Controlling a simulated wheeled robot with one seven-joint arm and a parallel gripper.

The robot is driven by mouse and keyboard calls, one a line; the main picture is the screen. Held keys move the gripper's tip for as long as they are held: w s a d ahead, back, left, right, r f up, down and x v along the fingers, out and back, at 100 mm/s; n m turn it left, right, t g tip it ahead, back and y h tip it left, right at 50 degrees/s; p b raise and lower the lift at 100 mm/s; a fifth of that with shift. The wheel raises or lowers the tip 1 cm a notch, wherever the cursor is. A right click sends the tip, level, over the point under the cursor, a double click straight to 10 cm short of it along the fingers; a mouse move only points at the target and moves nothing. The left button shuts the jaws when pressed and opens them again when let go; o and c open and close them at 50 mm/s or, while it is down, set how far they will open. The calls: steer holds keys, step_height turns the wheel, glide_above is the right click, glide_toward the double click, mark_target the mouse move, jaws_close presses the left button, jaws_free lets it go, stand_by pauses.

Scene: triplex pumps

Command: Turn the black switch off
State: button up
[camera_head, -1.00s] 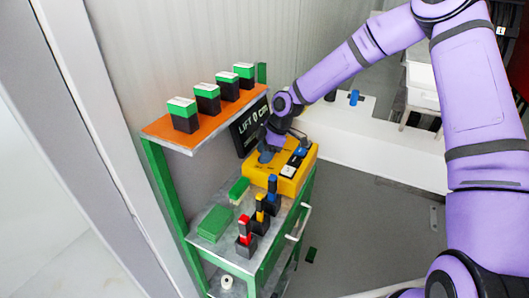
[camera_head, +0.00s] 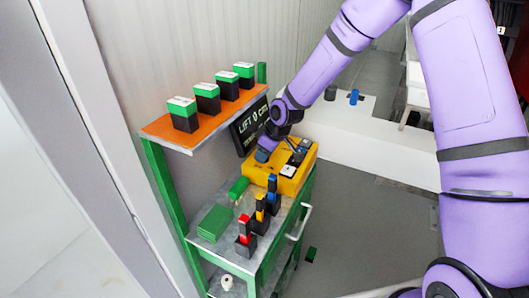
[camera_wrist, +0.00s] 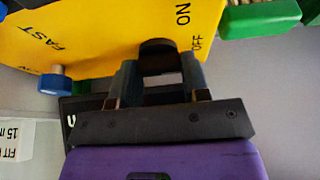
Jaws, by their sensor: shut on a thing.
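The yellow control box (camera_head: 270,177) sits on the upper surface of the green-framed cart. My gripper (camera_head: 264,155) is at its back left part. In the wrist view the black switch (camera_wrist: 158,53) is a round dark knob on the yellow box (camera_wrist: 100,30), beside the printed words ON and OFF. My gripper (camera_wrist: 160,80) has one finger on each side of the knob and is shut on it. The knob's lower part and its pointing direction are hard to see between the fingers.
A display (camera_head: 249,125) reading LIFT stands behind the box. An orange shelf (camera_head: 160,128) with several green-and-black blocks is at the left. Red, yellow and blue tools (camera_head: 259,216) stand on the cart. In the wrist view a blue knob (camera_wrist: 55,82) and green pieces (camera_wrist: 262,18) are near.

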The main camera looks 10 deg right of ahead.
stand_by(0.4)
steer(key=o, duration=0.6)
steer(key=shift+o, duration=0.2)
steer(key=v, duration=1)
steer(key=shift+r, duration=0.35)
steer(key=shift+s+d, duration=0.1)
